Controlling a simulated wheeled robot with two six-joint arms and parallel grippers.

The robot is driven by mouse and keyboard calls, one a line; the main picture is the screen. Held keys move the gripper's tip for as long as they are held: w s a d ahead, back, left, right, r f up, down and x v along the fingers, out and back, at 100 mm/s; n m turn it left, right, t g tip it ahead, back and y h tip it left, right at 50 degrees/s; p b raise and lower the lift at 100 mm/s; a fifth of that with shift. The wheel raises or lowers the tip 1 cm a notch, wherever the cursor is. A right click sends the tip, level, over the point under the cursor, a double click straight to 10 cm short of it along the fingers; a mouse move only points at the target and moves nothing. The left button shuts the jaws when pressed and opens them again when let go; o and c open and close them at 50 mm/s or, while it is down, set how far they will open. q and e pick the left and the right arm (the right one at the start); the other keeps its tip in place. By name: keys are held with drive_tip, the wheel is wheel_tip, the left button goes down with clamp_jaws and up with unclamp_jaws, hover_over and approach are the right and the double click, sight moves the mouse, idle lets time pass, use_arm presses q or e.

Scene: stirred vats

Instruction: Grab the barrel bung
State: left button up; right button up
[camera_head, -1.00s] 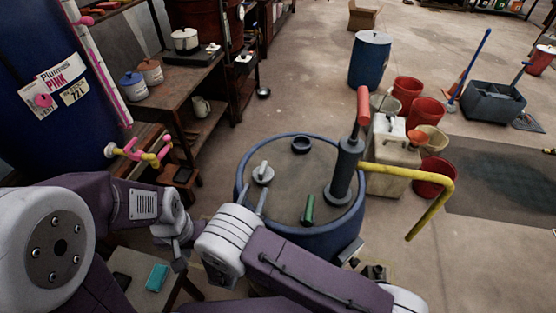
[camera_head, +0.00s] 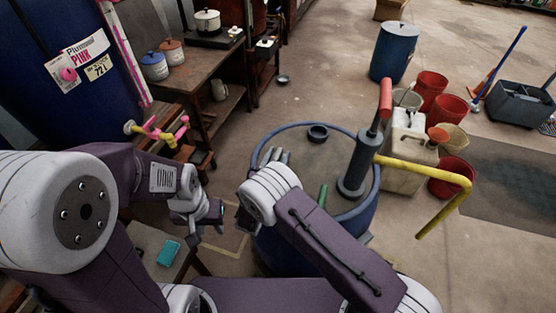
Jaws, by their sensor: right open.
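The blue barrel (camera_head: 375,185) stands in front of me. A short dark round piece (camera_head: 317,133) sits on the far part of its top; I cannot tell if this is the bung. A green cylinder (camera_head: 323,195) lies nearer, partly covered by my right arm. My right gripper (camera_head: 275,155) is open over the left part of the barrel top. The grey handled piece seen there earlier is mostly hidden behind it. My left gripper (camera_head: 217,215) is left of the barrel, apart from it; its jaw opening is unclear.
A grey hand pump (camera_head: 360,165) with a red handle and yellow spout (camera_head: 440,180) rises from the barrel's right side. A beige jerrycan (camera_head: 408,165) and red buckets (camera_head: 455,173) stand beyond. A wooden bench (camera_head: 195,85) is at the left. Open floor lies behind the barrel.

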drive_tip(key=shift+c, duration=0.3)
drive_tip(key=shift+s, duration=0.1)
clamp_jaws()
drive_tip(key=shift+r, duration=0.15)
